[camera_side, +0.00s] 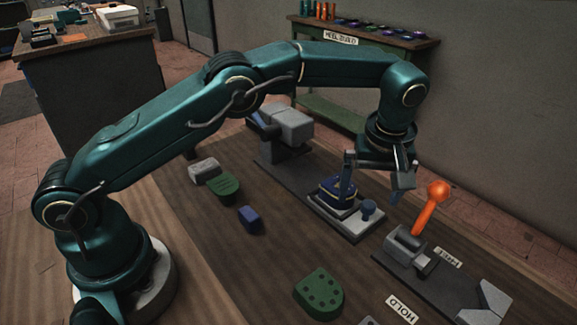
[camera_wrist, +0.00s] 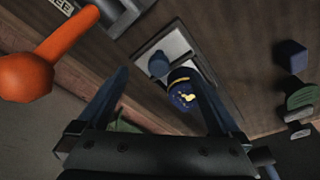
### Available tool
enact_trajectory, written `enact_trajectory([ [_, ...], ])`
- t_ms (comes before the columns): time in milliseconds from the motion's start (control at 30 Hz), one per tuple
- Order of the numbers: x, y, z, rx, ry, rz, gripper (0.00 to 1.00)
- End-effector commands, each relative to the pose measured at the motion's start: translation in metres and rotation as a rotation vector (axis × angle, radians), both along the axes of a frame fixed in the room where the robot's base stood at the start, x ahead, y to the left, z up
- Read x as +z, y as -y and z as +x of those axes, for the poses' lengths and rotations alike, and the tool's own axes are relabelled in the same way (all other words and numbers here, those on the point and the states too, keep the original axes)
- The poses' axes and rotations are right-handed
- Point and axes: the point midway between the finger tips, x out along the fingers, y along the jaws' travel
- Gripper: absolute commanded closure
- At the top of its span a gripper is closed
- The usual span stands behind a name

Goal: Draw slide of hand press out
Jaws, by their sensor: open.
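The hand press (camera_side: 285,130) is a grey block on a long dark base. Its slide (camera_side: 350,228) is a light grey plate at the near end of that base, with a small blue knob (camera_side: 368,208) at its front. A dark blue piece (camera_side: 335,196) sits on the slide behind the knob. My gripper (camera_side: 372,190) is open and points down above the slide. In the wrist view the knob (camera_wrist: 158,64) shows between the open fingertips, apart from both fingers. The blue piece there (camera_wrist: 182,97) has pale yellow patches on top.
An orange lever (camera_side: 430,210) rises from a grey clamp (camera_side: 405,245) right of the slide, close to my gripper. A green block (camera_side: 319,293), a blue block (camera_side: 250,220) and another green piece (camera_side: 227,186) lie on the bench. Bare wood is left of the slide.

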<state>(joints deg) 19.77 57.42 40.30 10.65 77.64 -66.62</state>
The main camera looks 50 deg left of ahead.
Motion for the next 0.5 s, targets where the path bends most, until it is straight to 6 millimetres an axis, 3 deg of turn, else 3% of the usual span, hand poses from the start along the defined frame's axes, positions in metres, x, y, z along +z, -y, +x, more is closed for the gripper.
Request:
enact_trajectory([
  [500,0.02,0.0,0.0,0.0,0.003,-0.002,0.0],
])
